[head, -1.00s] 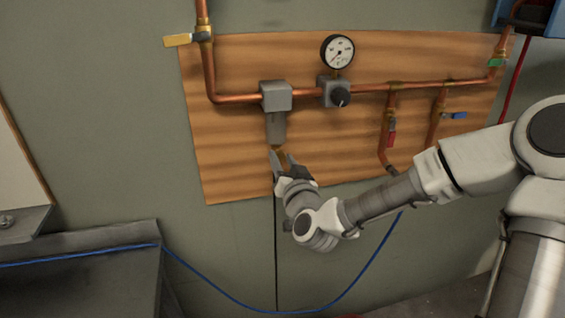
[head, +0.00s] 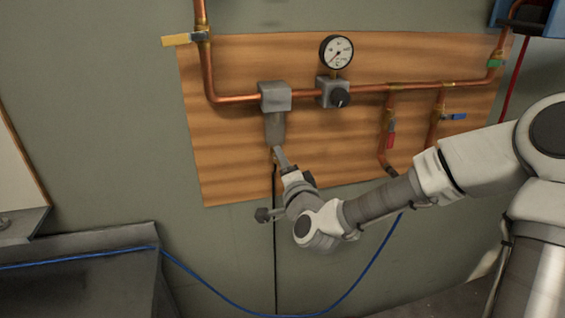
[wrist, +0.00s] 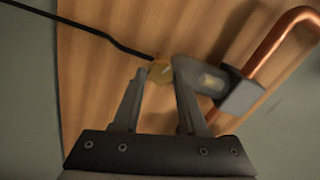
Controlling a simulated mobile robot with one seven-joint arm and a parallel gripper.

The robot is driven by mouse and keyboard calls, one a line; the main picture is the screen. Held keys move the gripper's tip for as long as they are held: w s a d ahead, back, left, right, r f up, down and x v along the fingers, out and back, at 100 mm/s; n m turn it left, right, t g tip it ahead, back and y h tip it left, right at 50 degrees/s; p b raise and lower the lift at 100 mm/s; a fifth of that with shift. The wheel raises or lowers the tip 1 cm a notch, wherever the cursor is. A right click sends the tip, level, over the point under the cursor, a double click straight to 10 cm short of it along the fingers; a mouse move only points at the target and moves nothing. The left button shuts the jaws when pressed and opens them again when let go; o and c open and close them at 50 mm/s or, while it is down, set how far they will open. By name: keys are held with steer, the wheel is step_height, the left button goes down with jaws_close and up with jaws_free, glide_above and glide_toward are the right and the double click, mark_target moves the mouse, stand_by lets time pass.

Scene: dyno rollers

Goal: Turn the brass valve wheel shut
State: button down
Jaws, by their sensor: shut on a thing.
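The brass valve wheel (wrist: 160,74) is a small brass piece at the lower end of a grey filter bowl (head: 275,129). The bowl hangs under a grey block (head: 275,96) on the copper pipe. In the wrist view the wheel sits between the two fingertips of my gripper (wrist: 159,72), with one finger on each side. In the head view my gripper (head: 279,156) reaches up to the wheel from below right, its fingers seen nearly edge-on. They hide most of the wheel there. My gripper is shut on the wheel.
A pressure gauge (head: 337,51) and a black knob (head: 340,97) are right of the filter. A thin black line (wrist: 90,30) runs from the wheel.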

steer(key=m, duration=1.3)
steer(key=shift+m, duration=0.3)
stand_by(0.4)
steer(key=shift+c, duration=2.3)
jaws_free()
steer(key=shift+f, duration=0.1)
steer(key=shift+a, duration=0.1)
